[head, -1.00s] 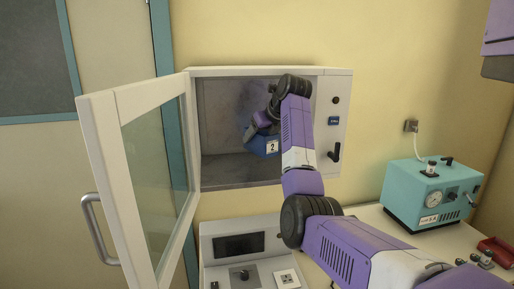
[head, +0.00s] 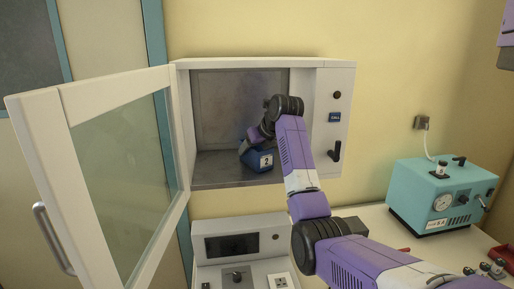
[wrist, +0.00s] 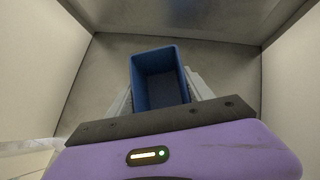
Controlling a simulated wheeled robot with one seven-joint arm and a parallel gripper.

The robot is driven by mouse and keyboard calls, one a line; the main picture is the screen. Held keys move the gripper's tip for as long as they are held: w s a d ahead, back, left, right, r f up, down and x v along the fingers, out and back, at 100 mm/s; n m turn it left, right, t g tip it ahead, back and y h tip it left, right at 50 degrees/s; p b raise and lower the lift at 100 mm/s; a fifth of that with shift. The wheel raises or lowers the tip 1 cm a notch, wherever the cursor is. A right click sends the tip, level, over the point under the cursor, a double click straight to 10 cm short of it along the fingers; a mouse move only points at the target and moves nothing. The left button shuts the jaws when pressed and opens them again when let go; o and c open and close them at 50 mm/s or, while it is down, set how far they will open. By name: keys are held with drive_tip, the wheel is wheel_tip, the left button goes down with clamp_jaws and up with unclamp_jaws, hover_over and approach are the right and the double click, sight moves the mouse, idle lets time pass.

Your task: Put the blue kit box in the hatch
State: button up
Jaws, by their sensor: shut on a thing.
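The blue kit box (head: 261,161) is inside the open hatch (head: 184,130), near its floor, with a white label marked 2 facing out. It is an open-topped, empty-looking box in the wrist view (wrist: 160,77). My gripper (wrist: 162,98) is shut on the kit box, a finger at each side. In the head view my gripper (head: 254,140) reaches into the hatch from the right and is partly hidden by my arm. I cannot tell whether the box touches the hatch floor.
The hatch's glass door (head: 108,185) stands wide open to the left. A control panel with a black handle (head: 335,152) borders the opening on the right. A grey console (head: 240,255) stands below, and a teal machine (head: 440,195) sits on the bench at right.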

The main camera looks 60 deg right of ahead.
drive_tip(key=shift+a+r, duration=0.1)
drive_tip(key=shift+a, duration=0.15)
drive_tip(key=o, duration=1.5)
drive_tip(key=shift+d, duration=0.1)
drive_tip(key=b+v, duration=0.2)
drive_tip(key=v, duration=1)
drive_tip(key=shift+b, duration=0.4)
